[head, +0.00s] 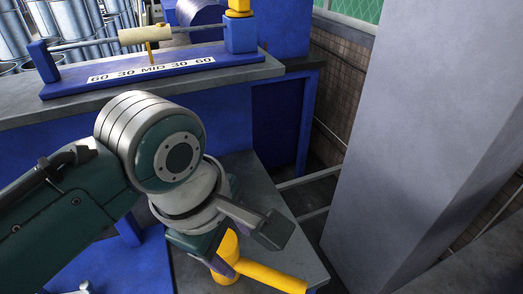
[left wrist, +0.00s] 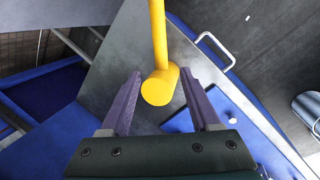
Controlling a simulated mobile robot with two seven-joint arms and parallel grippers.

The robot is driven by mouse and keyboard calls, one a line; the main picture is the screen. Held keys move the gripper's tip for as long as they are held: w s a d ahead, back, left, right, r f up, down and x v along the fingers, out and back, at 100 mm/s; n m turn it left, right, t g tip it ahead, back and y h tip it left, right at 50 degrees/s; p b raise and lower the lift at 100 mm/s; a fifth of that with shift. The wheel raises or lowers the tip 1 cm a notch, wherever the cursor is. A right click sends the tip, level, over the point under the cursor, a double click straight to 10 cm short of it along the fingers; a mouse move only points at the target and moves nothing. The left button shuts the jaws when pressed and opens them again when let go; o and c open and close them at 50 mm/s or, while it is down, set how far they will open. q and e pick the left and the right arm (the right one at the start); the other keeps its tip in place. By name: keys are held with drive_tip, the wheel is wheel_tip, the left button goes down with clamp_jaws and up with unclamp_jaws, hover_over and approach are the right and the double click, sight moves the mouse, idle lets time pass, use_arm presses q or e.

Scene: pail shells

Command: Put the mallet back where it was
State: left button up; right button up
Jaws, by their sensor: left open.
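The yellow mallet (head: 272,277) is at the bottom of the head view, over a grey worktop (head: 297,237). My left arm hides part of it. In the left wrist view the mallet's handle (left wrist: 158,35) runs up to the top edge, and its thick round head (left wrist: 158,88) shows between my fingers. My left gripper (head: 224,262) is open, with one purple finger on each side of the head in the left wrist view (left wrist: 163,82). A gap shows on both sides; I cannot tell the depth between them. My right gripper is not in view.
A blue-based rail gauge (head: 150,72) marked 60 30 MID 30 60, with a cream cylinder (head: 145,35), stands on the back counter. Metal pails (head: 70,18) stand behind it. A large grey pillar (head: 415,120) blocks the right side.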

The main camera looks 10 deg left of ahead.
use_arm(q)
drive_tip(key=s+a+r+m, duration=0.3)
drive_tip(key=s+a+m, duration=0.2)
drive_tip(key=s+m, duration=0.2)
drive_tip(key=s+a+r+m+t+y, duration=0.1)
drive_tip(key=s+a+r+m, duration=0.2)
drive_tip(key=s+m, duration=0.5)
drive_tip(key=a+m, duration=0.1)
drive_tip(key=m, duration=0.1)
drive_tip(key=shift+a+r+m+y, duration=0.2)
drive_tip(key=shift+a+m+y, duration=0.1)
drive_tip(key=shift+a, duration=0.05)
drive_tip(key=shift+s, duration=0.1)
wheel_tip(320, 180, up, 33)
drive_tip(key=p, duration=3.3)
drive_tip(key=shift+r, duration=0.15)
